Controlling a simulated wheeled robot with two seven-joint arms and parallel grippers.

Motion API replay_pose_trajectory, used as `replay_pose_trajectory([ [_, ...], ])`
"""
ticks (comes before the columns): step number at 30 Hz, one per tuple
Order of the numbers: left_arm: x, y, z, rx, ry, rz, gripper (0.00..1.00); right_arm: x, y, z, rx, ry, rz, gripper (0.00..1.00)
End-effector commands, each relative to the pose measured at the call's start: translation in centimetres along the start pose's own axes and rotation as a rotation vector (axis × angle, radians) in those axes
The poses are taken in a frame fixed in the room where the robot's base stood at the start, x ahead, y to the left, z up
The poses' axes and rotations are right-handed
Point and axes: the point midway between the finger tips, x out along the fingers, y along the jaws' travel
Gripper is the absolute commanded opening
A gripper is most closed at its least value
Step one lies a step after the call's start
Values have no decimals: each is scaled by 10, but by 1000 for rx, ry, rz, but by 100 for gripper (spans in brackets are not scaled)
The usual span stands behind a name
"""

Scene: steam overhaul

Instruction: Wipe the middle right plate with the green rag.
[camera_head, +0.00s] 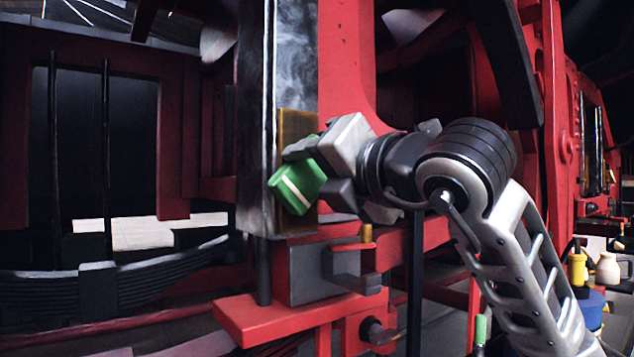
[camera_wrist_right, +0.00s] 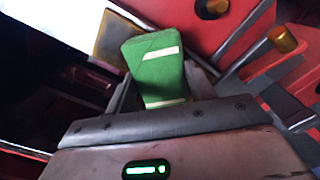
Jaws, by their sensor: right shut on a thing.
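The green rag (camera_head: 297,187), a folded block with a pale stripe, is held in my right gripper (camera_head: 318,171). The gripper is shut on it, and the rag also shows between the fingers in the right wrist view (camera_wrist_right: 156,65). Behind the rag is a brown-yellow plate (camera_head: 297,124) on the upright grey metal face; it also shows in the wrist view (camera_wrist_right: 120,38). The rag overlaps this plate in the head view and hides part of it. I cannot tell whether they touch. My left gripper is not in view.
A red frame (camera_head: 350,70) rises right beside the plate. A yellow bottle (camera_head: 577,266) and a cream jug (camera_head: 607,270) stand at the far right.

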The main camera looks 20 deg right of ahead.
Motion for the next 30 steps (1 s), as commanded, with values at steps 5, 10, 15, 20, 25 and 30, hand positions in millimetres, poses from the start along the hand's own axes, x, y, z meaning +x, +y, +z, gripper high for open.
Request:
replay_pose_trajectory([
  [5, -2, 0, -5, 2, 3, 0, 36, 1, 4, 4, 0, 0, 0, 36],
  [10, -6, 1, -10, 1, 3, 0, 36, 1, 13, 13, 1, 0, -1, 36],
  [15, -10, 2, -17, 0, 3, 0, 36, 2, 24, 24, 2, 0, 0, 36],
  [20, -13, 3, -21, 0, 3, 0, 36, 2, 31, 31, 2, 1, 0, 36],
  [25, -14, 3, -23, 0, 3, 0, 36, 2, 34, 34, 1, 0, 0, 36],
  [30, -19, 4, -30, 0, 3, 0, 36, 2, 44, 45, 1, -1, 0, 36],
])
